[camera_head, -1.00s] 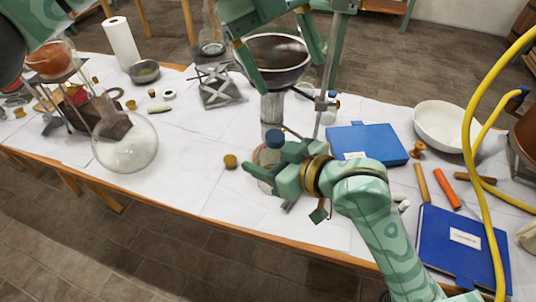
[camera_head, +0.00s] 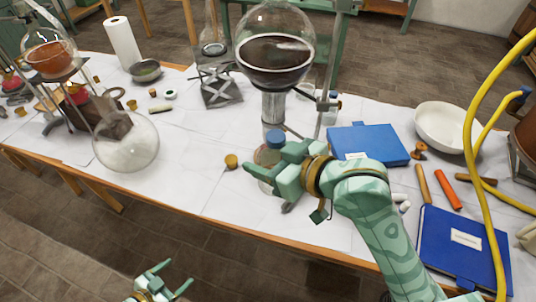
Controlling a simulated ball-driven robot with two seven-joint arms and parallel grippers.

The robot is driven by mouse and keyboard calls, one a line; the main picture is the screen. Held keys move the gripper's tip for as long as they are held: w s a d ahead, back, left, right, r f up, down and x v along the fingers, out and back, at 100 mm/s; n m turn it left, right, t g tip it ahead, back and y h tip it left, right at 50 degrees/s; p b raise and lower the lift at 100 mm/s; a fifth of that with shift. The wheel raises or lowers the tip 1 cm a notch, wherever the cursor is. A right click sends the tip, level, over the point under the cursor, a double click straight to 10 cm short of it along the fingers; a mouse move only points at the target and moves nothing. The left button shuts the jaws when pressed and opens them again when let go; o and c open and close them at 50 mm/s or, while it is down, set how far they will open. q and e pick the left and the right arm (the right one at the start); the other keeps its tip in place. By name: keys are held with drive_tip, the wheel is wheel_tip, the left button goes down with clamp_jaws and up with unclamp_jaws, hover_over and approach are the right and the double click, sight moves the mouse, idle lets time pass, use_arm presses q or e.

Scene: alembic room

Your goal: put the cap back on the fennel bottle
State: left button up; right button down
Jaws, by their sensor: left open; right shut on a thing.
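The fennel bottle (camera_head: 267,157), a small glass bottle with brownish contents, stands near the table's front edge; I cannot read its label. My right gripper (camera_head: 266,160) reaches in from the right, its fingers on either side of the glass and shut on it. A blue cap (camera_head: 275,138) shows at the bottle's upper end, beside the farther finger. I cannot tell whether it is seated; the fingers hide part of the bottle. My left gripper (camera_head: 168,281) is open and empty, low in the view in front of the table.
A large round flask (camera_head: 275,60) of dark liquid stands behind the bottle. A clear round flask (camera_head: 126,145) is to the left, and a cork (camera_head: 231,161) lies nearer. Blue books (camera_head: 368,145) and a white bowl (camera_head: 445,128) are to the right. White cloth left of the bottle is mostly free.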

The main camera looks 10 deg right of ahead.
drive_tip(key=shift+d, duration=0.1)
use_arm(q)
drive_tip(key=s+f+n+g+y, duration=0.2)
drive_tip(key=s+f, duration=0.2)
drive_tip(key=s, duration=0.6)
drive_tip(key=s+f+n+g+y, duration=0.1)
drive_tip(key=s+f+g+y, duration=0.2)
drive_tip(key=s, duration=0.8)
drive_tip(key=s+a+f+n+g+y, duration=0.1)
drive_tip(key=s+f+n+g+y, duration=0.1)
drive_tip(key=s+f, duration=0.4)
drive_tip(key=s+g, duration=0.1)
drive_tip(key=s, duration=0.4)
drive_tip(key=shift+s+f+n+y, duration=0.15)
drive_tip(key=shift+n+y, duration=0.15)
drive_tip(key=shift+a, duration=0.1)
